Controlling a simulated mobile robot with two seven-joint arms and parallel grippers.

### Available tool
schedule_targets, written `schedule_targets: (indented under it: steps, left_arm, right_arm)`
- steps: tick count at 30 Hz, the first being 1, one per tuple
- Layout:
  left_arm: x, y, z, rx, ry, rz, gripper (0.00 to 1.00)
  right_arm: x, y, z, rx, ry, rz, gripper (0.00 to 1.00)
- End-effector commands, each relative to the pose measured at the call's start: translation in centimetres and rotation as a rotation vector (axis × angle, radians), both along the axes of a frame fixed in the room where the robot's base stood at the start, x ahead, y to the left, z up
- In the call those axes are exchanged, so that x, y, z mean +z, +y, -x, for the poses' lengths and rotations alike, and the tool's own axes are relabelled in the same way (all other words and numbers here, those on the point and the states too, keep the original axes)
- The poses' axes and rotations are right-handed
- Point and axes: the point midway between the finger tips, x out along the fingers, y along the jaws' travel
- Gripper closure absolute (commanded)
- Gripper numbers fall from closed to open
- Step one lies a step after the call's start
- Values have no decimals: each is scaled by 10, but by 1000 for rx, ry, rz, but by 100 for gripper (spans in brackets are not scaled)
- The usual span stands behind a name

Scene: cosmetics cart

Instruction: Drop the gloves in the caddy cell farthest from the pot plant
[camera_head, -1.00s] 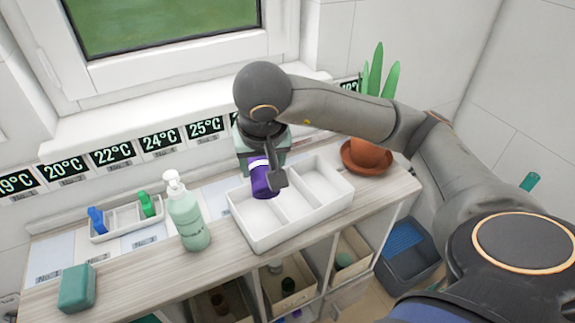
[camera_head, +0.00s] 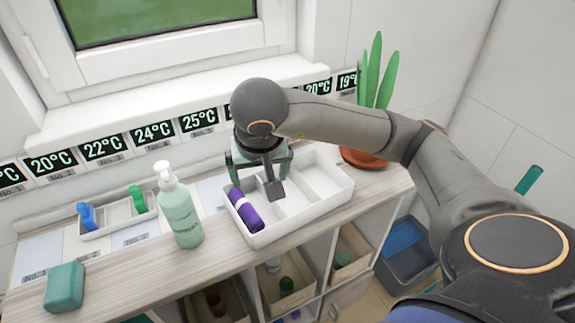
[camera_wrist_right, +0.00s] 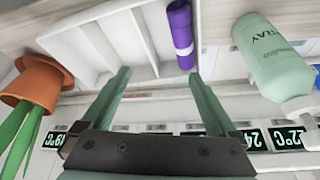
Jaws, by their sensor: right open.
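The gloves are a purple roll with a white band (camera_head: 244,209). They lie in the left cell of the white caddy (camera_head: 318,207), the cell farthest from the pot plant (camera_head: 375,90). My right gripper (camera_head: 262,172) is open and empty above the caddy, just behind and to the right of the roll. In the right wrist view the roll (camera_wrist_right: 181,33) lies beyond the right-hand finger, apart from both fingers. The caddy's other cells look empty, though my gripper partly covers them. My left gripper is not in view.
A green pump bottle (camera_head: 180,212) stands just left of the caddy. Farther left are a small tray with blue and green items (camera_head: 118,217) and a teal block (camera_head: 64,287). The window wall with temperature labels is close behind.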

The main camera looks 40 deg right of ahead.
Motion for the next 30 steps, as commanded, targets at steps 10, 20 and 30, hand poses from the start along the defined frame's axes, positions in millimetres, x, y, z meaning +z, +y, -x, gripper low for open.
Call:
schedule_targets:
  steps: [10,20,30]
  left_arm:
    - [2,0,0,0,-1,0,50]
    - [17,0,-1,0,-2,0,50]
    - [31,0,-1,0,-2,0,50]
  right_arm:
    - [4,1,1,0,-1,0,4]
    - [49,8,15,2,-6,2,4]
    - [95,18,33,0,-5,2,4]
